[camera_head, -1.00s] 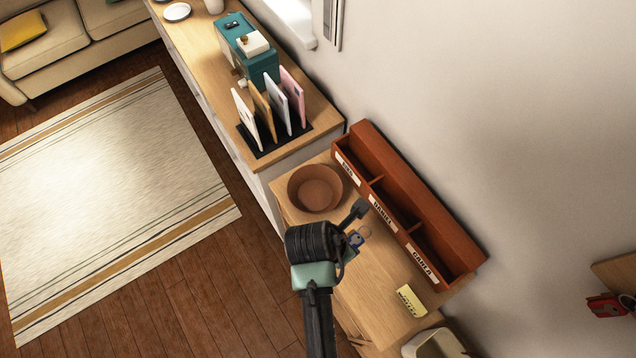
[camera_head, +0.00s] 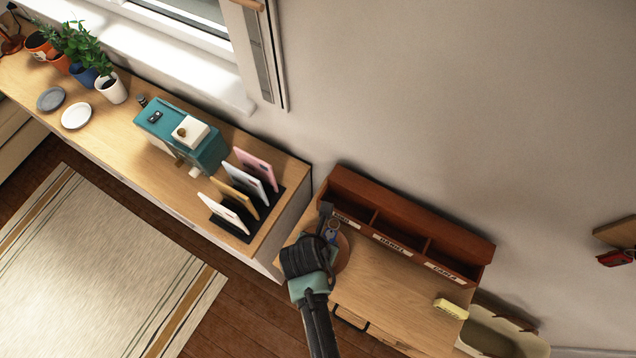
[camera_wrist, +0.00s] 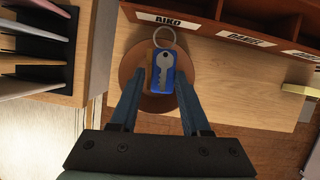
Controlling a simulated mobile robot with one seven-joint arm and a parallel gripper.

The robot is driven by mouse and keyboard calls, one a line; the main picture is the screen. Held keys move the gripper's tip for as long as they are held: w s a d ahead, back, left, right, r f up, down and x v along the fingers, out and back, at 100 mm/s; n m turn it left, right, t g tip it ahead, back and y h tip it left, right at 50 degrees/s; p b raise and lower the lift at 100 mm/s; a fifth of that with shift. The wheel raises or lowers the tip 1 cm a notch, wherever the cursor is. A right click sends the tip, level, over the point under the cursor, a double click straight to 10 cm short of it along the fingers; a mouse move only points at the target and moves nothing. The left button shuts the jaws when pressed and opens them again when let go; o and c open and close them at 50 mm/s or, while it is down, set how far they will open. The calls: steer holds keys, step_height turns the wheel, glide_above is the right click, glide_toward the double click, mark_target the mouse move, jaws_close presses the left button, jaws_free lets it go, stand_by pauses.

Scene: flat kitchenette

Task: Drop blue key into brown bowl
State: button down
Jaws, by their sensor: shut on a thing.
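The blue key (camera_wrist: 163,75), a silver key on a blue tag with a metal ring, is held between the fingertips of my gripper (camera_wrist: 160,88). The brown bowl (camera_wrist: 160,106) is below and behind the key in the wrist view, so the key appears over it; the height between them is hard to tell. In the head view my gripper (camera_head: 328,225) covers much of the brown bowl (camera_head: 344,251), whose right side shows. The blue key (camera_head: 332,234) is small there, near the fingertips.
The red-brown organizer (camera_head: 400,230) with name labels stands just behind the bowl, against the wall. A rack of upright panels (camera_head: 240,195) stands on the counter to the left. A yellow block (camera_head: 451,309) lies on the table's right; the tabletop between is clear.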

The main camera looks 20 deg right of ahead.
steer(key=shift+s+d+f+b, duration=0.15)
steer(key=shift+s+f+b, duration=0.05)
steer(key=shift+f+b, duration=0.55)
step_height(320, 180, down, 4)
steer(key=b, duration=0.4)
steer(key=shift+f+b, duration=0.2)
steer(key=shift+b, duration=0.15)
steer(key=shift+w, duration=0.1)
steer(key=shift+c, duration=1.4)
jaws_free()
steer(key=v, duration=1.3)
steer(key=shift+b, duration=0.3)
steer(key=shift+r, duration=0.1)
